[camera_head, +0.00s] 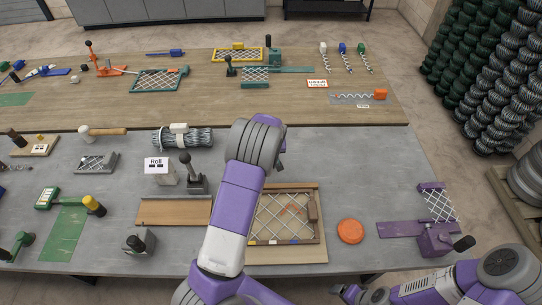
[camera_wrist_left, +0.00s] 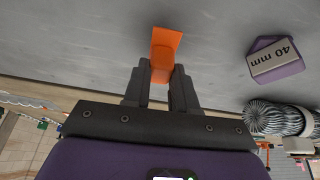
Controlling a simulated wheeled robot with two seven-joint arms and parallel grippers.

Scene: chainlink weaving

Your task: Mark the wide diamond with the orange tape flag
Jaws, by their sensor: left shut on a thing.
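My left gripper (camera_wrist_left: 160,85) is shut on the orange tape flag (camera_wrist_left: 164,50) in the left wrist view. The flag sticks out beyond the fingertips, over grey surface. In the head view my left arm reaches up across the grey table and its wrist hides the fingers and the flag. The wire mesh panel (camera_head: 270,215) lies in a wooden frame (camera_head: 318,225), right of my left forearm, which covers its left edge. I cannot tell which diamond is the wide one. My right arm is at the bottom right; its gripper (camera_head: 360,294) is small and partly cut off.
An orange disc (camera_head: 350,231) lies right of the frame. A purple mesh fixture (camera_head: 435,240) stands at the right edge. A roll of mesh (camera_head: 185,138), a sign reading "Roll" (camera_head: 157,165) and a lever (camera_head: 194,180) stand left of my arm. The wrist view shows a "40 mm" purple block (camera_wrist_left: 275,60).

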